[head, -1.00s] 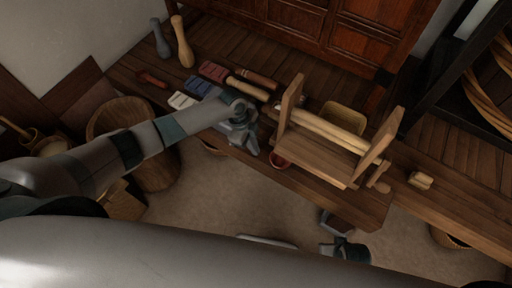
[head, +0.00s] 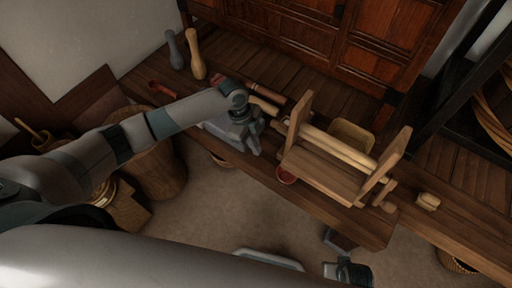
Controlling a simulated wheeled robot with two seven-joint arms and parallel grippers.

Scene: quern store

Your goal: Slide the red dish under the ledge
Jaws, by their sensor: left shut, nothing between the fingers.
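The small red dish (head: 286,175) sits at the front edge of the bench, by the front left corner of a wooden stand. The stand's flat board (head: 325,174) forms the ledge, and the dish is partly hidden by it or its left upright. I cannot tell how far under it the dish reaches. My left gripper (head: 253,148) is shut and empty, pointing down over the bench, left of the dish and apart from it. A dark part of my right arm, perhaps its gripper (head: 346,272), shows at the bottom edge; its fingers are not clear.
Wooden-handled tools (head: 262,106), a red scoop (head: 161,88) and two pestle-like pieces (head: 197,67) lie or stand left. A small wooden block (head: 428,201) sits on the right, with bare bench around it.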

